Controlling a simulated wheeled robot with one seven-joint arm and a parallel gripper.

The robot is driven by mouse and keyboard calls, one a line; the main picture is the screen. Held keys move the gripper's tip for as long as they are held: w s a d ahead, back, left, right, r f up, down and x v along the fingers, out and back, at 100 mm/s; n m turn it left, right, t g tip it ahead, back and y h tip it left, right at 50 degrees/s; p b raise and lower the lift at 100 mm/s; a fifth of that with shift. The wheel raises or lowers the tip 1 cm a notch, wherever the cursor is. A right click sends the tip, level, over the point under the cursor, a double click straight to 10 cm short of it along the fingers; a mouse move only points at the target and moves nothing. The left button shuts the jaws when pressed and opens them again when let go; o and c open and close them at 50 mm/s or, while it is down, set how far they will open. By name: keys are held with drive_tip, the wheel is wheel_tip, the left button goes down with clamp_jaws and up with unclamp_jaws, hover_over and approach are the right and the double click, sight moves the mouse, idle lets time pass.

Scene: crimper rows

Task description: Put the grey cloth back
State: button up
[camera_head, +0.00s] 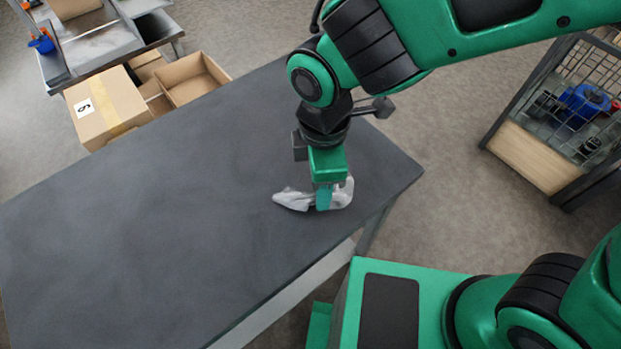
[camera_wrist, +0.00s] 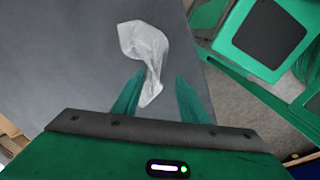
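The grey cloth (camera_head: 291,200) lies crumpled on the dark table near its right end in the head view. It is pale grey and spreads to both sides of my gripper (camera_head: 324,203), whose fingers hide its middle. In the wrist view the cloth (camera_wrist: 148,46) stretches away from my gripper (camera_wrist: 160,77). Its narrow near end lies between the two green fingers. The fingers stand apart, with gaps between them and the cloth, so my gripper is open around it and low over the table.
The dark table (camera_head: 150,210) is otherwise bare, with wide free room to the left. Cardboard boxes (camera_head: 106,105) stand on the floor beyond it, near a grey workbench (camera_head: 100,48). A wire-mesh crate (camera_head: 535,158) with blue and dark items stands at the right.

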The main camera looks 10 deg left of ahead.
wheel_tip(320, 180, up, 6)
drive_tip(key=s+d, duration=0.1)
drive_tip(key=s, duration=0.1)
drive_tip(key=shift+d, duration=0.15)
drive_tip(key=w+d+r+m, duration=0.1)
drive_tip(key=w+d+m, duration=0.45)
drive_tip(key=d, duration=0.65)
drive_tip(key=w+d+r+m, duration=0.1)
drive_tip(key=w+d+m, duration=0.5)
drive_tip(key=d, duration=0.5)
drive_tip(key=s+d+m, duration=0.5)
drive_tip(key=d+m, duration=0.3)
drive_tip(key=d, duration=0.2)
drive_tip(key=s+d+m, duration=0.6)
drive_tip(key=d+m, duration=0.2)
drive_tip(key=d, duration=0.3)
drive_tip(key=shift+s+r, duration=0.25)
drive_tip(key=shift+m, duration=0.25)
